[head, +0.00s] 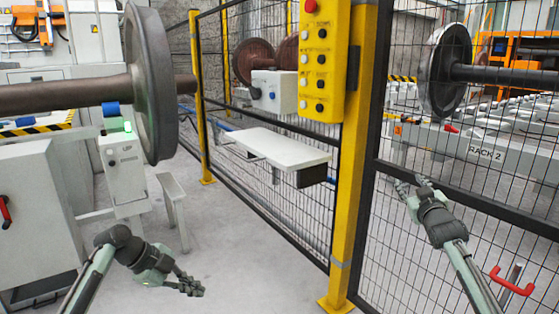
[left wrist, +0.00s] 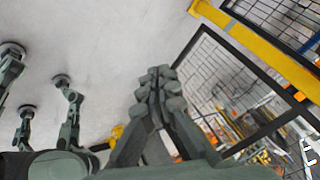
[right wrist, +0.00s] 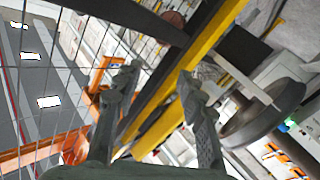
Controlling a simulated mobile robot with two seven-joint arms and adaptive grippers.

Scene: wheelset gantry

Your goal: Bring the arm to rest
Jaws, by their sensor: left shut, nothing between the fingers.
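My left gripper (head: 189,287) is low over the grey floor at the lower left in the head view. Its fingers are together and hold nothing; they also show closed in the left wrist view (left wrist: 158,80). My right gripper (head: 408,186) is raised at the right in the head view, in front of the mesh fence. In the right wrist view (right wrist: 160,80) its two fingers stand wide apart with nothing between them.
A yellow post (head: 350,200) with a yellow button box (head: 322,60) stands between my arms. Mesh fence (head: 480,170) runs on both sides. A wheelset wheel (head: 152,85) is at left above a grey machine (head: 35,215). A white shelf (head: 275,147) is by the fence. Floor (head: 250,250) is clear.

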